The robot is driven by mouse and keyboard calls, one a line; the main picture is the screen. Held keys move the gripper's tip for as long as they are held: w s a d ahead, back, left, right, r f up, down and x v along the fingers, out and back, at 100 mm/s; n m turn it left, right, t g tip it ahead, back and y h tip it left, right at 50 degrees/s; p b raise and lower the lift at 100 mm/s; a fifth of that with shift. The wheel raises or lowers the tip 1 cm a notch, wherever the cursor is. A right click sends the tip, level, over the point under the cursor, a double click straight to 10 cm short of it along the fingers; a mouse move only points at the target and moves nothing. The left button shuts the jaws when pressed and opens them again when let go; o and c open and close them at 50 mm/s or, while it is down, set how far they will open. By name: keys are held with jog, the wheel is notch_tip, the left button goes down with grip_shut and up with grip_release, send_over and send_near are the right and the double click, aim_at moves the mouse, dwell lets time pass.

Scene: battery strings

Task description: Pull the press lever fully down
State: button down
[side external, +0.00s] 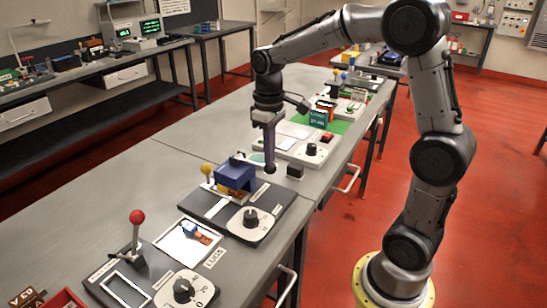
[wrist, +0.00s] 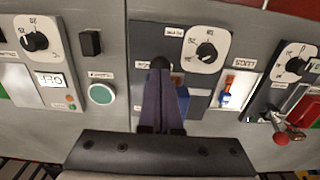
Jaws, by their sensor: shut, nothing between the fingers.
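A lever with a red ball knob (side external: 137,217) stands upright on a dark panel at the front left; the knob also shows in the wrist view (wrist: 281,138) at the lower right. A lever with a yellow knob (side external: 207,169) stands beside a blue block (side external: 235,176) on the panel behind it. I cannot tell from labels which is the press lever. My gripper (side external: 270,171) points down, shut and empty, just right of the blue block. In the wrist view my gripper (wrist: 160,64) hides part of the blue block (wrist: 183,100).
A dial (side external: 250,218) sits in front of the blue block. A white tray with a small blue and orange piece (side external: 190,230) lies between the two lever panels.

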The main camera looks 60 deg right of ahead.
jog(key=shift+f, duration=1.45)
notch_tip(320, 180, up, 11)
dwell(1.1)
